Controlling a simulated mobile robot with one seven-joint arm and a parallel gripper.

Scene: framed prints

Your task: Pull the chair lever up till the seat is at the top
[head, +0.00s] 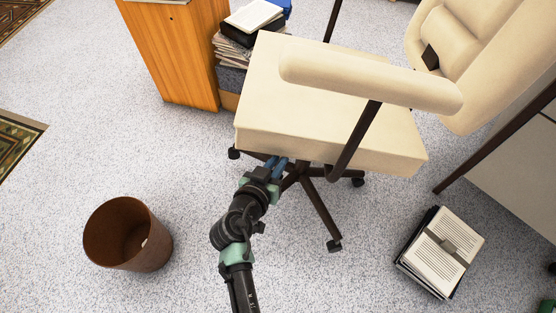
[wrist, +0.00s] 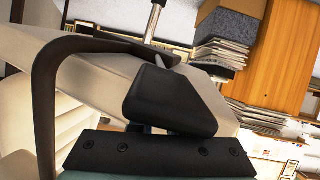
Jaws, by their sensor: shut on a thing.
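The cream office chair (head: 300,90) has a thick seat, a padded armrest and a dark star base on casters. My gripper (head: 278,163) is at the seat's near lower edge, its blue fingers reaching just under it. In the wrist view, the black paddle-shaped chair lever (wrist: 172,98) fills the middle, right in front of my gripper (wrist: 155,130). My gripper is shut on the lever; the fingertips are mostly hidden behind the paddle. In the head view the lever is hidden by the seat and my gripper.
A brown waste bin (head: 128,235) stands on the carpet at the left. A stack of papers (head: 440,252) lies on the floor at the right, near a desk (head: 510,165). A wooden cabinet (head: 180,50) stands behind the chair. The carpet between bin and chair is clear.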

